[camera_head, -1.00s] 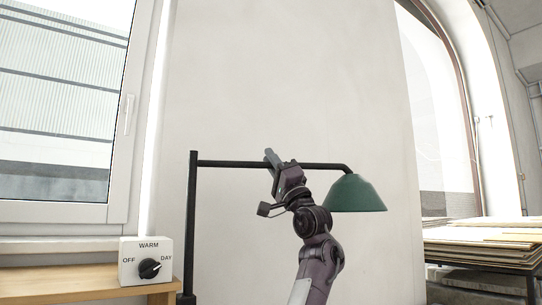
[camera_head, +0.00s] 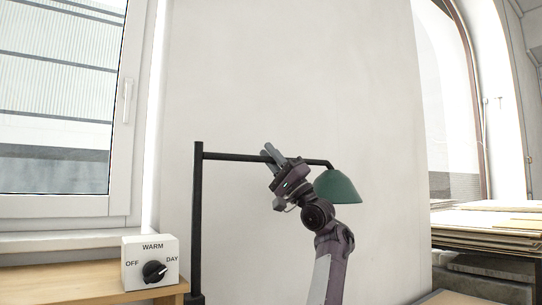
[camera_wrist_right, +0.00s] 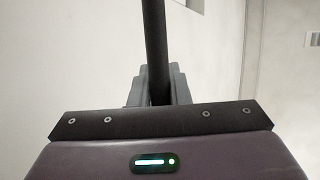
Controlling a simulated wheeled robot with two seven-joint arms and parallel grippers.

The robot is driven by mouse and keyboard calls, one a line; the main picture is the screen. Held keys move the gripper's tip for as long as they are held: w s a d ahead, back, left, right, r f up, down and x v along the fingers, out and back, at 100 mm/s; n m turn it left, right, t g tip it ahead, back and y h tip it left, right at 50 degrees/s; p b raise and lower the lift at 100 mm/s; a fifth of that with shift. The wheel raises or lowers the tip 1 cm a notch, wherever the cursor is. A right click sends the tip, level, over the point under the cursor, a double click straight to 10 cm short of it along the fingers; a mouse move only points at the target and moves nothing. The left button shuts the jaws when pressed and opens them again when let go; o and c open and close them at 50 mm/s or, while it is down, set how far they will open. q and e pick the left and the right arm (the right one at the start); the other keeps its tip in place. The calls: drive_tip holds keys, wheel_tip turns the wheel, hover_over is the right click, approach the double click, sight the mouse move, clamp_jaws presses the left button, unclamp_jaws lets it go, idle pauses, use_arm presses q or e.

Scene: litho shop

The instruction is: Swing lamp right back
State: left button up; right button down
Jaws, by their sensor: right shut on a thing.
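The lamp has a dark upright post (camera_head: 198,215) at the left, a black horizontal arm (camera_head: 230,156) and a green shade (camera_head: 337,187) at the arm's right end. My right gripper (camera_head: 270,152) is shut on the lamp arm, between the post and the shade, nearer the shade. In the right wrist view, the dark bar of the lamp arm (camera_wrist_right: 154,45) runs between the two fingers of the gripper (camera_wrist_right: 157,85). My left gripper is not in view.
A white control box (camera_head: 150,262) with a dial marked OFF, WARM and DAY sits on a wooden ledge (camera_head: 140,299) at the lower left. A window (camera_head: 60,100) is behind it. A pale wall (camera_head: 290,70) stands behind the lamp. Stacked boards (camera_head: 490,222) lie at the right.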

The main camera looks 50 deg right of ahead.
drive_tip(key=c, duration=1.4)
unclamp_jaws()
drive_tip(key=shift+r, duration=0.1)
drive_tip(key=shift+o, duration=0.2)
